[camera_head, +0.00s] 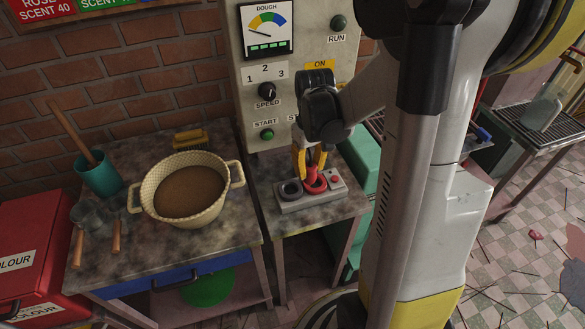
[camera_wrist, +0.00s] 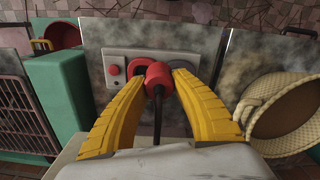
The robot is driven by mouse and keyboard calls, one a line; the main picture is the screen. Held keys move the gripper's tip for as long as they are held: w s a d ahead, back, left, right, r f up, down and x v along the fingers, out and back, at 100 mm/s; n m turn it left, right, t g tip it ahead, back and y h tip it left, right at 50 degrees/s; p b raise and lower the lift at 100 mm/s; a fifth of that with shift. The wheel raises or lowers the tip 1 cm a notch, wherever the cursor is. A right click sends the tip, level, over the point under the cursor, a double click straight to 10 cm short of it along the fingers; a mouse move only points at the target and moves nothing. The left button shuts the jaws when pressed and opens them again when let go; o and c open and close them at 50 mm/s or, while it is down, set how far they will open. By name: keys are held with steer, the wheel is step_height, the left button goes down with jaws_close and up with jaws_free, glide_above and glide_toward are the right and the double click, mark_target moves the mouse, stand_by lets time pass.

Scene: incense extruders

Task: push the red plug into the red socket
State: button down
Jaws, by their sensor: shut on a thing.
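The red plug (camera_wrist: 158,74) is between the yellow fingertips of my gripper (camera_wrist: 158,84), with a dark cable trailing from it toward the wrist. My gripper (camera_head: 311,166) is shut on the plug and points down at the grey socket box in the head view, where the red plug (camera_head: 312,173) also shows. The red socket (camera_head: 316,187) is a red ring on that box, right under the plug. In the wrist view the red socket (camera_wrist: 141,62) is partly hidden behind the plug. I cannot tell how deep the plug sits in it.
The grey socket box (camera_head: 312,202) also bears a dark grey socket (camera_head: 291,190) on the left and a red button (camera_head: 335,180) on the right. A control panel (camera_head: 252,94) rises behind. A cream pot (camera_head: 186,209) stands on the table to the left.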

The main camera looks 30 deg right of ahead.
steer(key=s+d+r+p, duration=0.1)
steer(key=s+d+r, duration=0.2)
steer(key=s, duration=0.1)
steer(key=b, duration=0.1)
glide_above(314, 185)
steer(key=f, duration=0.2)
steer(key=shift+w+f+b, duration=0.1)
steer(key=shift+f+b, duration=2)
steer(key=shift+f, duration=0.5)
steer(key=shift+f+b, duration=1.35)
steer(key=shift+f, duration=0.15)
steer(key=c, duration=1)
jaws_free()
steer(key=shift+c, duration=0.2)
steer(key=shift+r, duration=0.15)
